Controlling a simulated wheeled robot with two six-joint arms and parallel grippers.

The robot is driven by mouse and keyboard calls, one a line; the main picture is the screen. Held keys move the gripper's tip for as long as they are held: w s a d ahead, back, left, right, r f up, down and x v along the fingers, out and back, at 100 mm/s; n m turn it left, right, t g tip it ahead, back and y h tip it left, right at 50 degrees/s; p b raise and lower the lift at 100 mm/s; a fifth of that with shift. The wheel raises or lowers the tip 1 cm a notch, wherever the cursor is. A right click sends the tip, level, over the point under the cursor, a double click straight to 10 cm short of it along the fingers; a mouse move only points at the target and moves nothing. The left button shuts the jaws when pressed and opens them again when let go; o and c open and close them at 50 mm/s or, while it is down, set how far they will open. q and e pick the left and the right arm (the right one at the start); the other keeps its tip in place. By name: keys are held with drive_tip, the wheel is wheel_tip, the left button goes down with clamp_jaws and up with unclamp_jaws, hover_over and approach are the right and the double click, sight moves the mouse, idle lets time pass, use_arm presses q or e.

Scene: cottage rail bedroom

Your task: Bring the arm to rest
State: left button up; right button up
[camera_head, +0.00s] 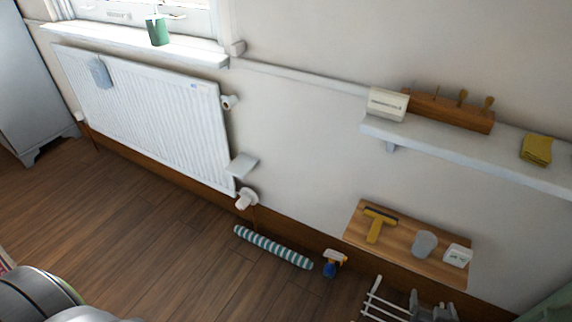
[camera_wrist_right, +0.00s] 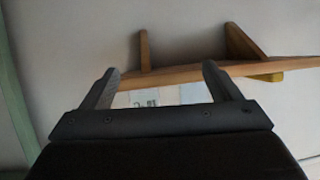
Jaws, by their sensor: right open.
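My right gripper (camera_head: 432,303) shows at the bottom edge of the head view, below the wooden wall shelf (camera_head: 357,232). Its two dark fingers stand apart with nothing held between them. In the wrist view the open right gripper (camera_wrist_right: 158,78) has the wooden shelf (camera_wrist_right: 185,73) beyond its fingertips, with pale items partly seen between the fingers. At the lower left of the head view are rounded grey parts of my own body. My left gripper does not show.
The wooden shelf holds a yellow squeegee (camera_head: 376,222), a cup (camera_head: 424,244) and a white box (camera_head: 458,256). A white rack (camera_head: 374,302) stands close left of my right gripper. A spray bottle (camera_head: 333,262) and striped roll (camera_head: 272,247) are near the wall. Open floor lies left.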

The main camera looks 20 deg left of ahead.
use_arm(q)
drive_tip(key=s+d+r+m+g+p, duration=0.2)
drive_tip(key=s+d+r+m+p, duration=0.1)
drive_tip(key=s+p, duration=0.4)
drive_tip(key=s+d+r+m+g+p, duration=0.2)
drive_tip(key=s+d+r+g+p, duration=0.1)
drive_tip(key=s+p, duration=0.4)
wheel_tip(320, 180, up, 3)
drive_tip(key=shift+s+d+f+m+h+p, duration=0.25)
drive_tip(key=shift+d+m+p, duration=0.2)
drive_tip(key=shift+p, duration=0.75)
use_arm(e)
drive_tip(key=s+d+f+g, duration=0.2)
drive_tip(key=s+d+g, duration=0.1)
drive_tip(key=s, duration=1.2)
drive_tip(key=s+d+f+g+h, duration=0.1)
drive_tip(key=s+d+f+g, duration=0.2)
drive_tip(key=s, duration=1.3)
drive_tip(key=s+d+f+g, duration=0.2)
drive_tip(key=s+g, duration=0.4)
drive_tip(key=s, duration=0.9)
drive_tip(key=shift+s+d+f, duration=0.2)
drive_tip(key=shift+d+f, duration=0.2)
drive_tip(key=shift+d, duration=0.5)
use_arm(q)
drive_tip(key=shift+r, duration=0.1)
